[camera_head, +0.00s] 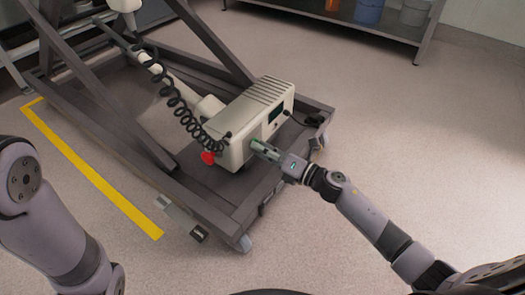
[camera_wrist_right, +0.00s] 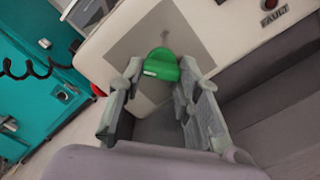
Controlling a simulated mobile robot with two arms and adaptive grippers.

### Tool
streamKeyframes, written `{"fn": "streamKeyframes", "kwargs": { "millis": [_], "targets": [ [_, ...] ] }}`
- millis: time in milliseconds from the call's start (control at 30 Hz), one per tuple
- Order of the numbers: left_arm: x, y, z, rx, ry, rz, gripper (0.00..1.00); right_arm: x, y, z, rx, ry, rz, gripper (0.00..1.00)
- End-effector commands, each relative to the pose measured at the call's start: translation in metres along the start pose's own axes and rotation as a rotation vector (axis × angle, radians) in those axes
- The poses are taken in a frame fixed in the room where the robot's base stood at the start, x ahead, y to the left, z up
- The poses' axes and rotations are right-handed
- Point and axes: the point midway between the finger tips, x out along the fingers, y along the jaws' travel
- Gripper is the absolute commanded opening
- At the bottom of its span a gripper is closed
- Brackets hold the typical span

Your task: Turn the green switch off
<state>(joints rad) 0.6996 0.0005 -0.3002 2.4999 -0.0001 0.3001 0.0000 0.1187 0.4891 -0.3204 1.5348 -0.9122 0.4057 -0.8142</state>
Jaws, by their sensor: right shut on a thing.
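The green switch (camera_wrist_right: 161,66) is a rotary knob on a grey plate on the face of a cream control box (camera_head: 262,112). In the right wrist view the knob sits between the fingertips of my right gripper (camera_wrist_right: 158,82), which is shut on it. In the head view my right gripper (camera_head: 265,151) reaches the front face of the box from the right, and its fingers hide most of the knob. A pale line shows on the knob's face. My left arm is at the left of the head view, but its gripper is out of view.
A red button (camera_head: 208,157) sits on the box's left side, with a black coiled cable (camera_head: 178,98) above it. A dark "FAULT" light (camera_wrist_right: 270,5) is near the knob. The box rests on a dark wheeled frame (camera_head: 205,190). The floor in front is clear.

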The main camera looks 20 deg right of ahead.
Motion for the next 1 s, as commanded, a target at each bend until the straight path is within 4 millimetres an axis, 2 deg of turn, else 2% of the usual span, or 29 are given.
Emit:
{"fn": "streamKeyframes", "kwargs": {
  "millis": [300,867,900,1000],
  "targets": [
    [-0.0058,0.0012,-0.0022,0.0,0.0,0.0,0.0,-0.0004,-0.0021,-0.0022,-0.128,0.003,-0.001,0.03],
    [-0.0063,0.0013,-0.0025,0.0,0.001,0.0,0.0,-0.0004,-0.0018,-0.0019,-0.159,0.004,-0.001,0.03],
    [-0.0063,0.0013,-0.0025,0.0,0.001,0.0,0.0,-0.0004,-0.0018,-0.0019,-0.159,0.004,-0.001,0.32],
    [-0.0062,0.0013,-0.0025,0.0,0.001,0.0,0.0,-0.0004,-0.0018,-0.0016,-0.158,0.003,-0.001,0.39]
  ]
}}
